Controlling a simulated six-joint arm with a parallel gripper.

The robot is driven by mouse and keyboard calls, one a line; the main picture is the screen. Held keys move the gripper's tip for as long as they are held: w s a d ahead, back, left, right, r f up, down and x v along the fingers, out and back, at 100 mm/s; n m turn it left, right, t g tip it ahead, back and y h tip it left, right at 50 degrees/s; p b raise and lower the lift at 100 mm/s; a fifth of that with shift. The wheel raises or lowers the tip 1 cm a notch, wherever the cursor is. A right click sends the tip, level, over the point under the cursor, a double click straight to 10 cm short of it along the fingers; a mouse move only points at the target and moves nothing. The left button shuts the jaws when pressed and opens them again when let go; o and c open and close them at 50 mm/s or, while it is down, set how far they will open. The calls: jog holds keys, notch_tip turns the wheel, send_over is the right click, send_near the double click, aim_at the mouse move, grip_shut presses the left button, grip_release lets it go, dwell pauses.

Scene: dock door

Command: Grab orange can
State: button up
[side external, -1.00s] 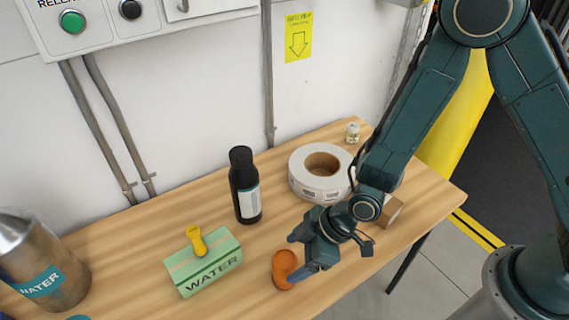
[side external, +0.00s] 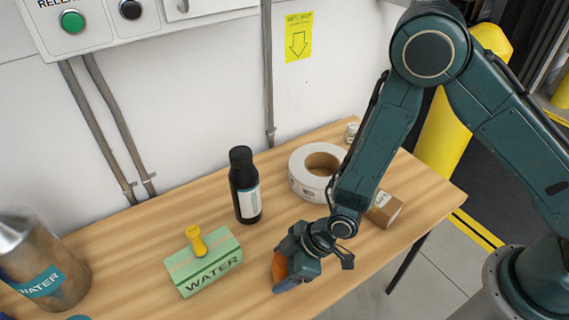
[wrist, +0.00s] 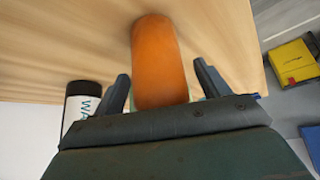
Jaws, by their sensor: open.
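The orange can (side external: 279,266) stands near the front edge of the wooden table and is partly hidden by my gripper in the side view. In the wrist view the can (wrist: 160,60) shows between and beyond my two fingers, with its lower part hidden behind the gripper body. My gripper (side external: 284,270) is low at the table, right at the can. In the wrist view my gripper (wrist: 165,88) is open, with one finger on each side of the can. A small gap shows on both sides.
A green WATER box (side external: 205,265) with a yellow object (side external: 196,240) on top stands to the left. A black bottle (side external: 244,186), a white tape roll (side external: 305,172) and a cardboard box (side external: 384,209) stand behind. A metal WATER container (side external: 40,270) is at far left.

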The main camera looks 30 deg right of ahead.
jog(key=shift+w+a+f, duration=0.15)
jog(key=shift+a+f, duration=0.05)
jog(key=shift+f, duration=0.2)
jog(key=c, duration=1.2)
jog(key=shift+r, duration=0.25)
notch_tip(320, 180, up, 20)
jog(key=shift+f, duration=0.2)
dwell(0.7)
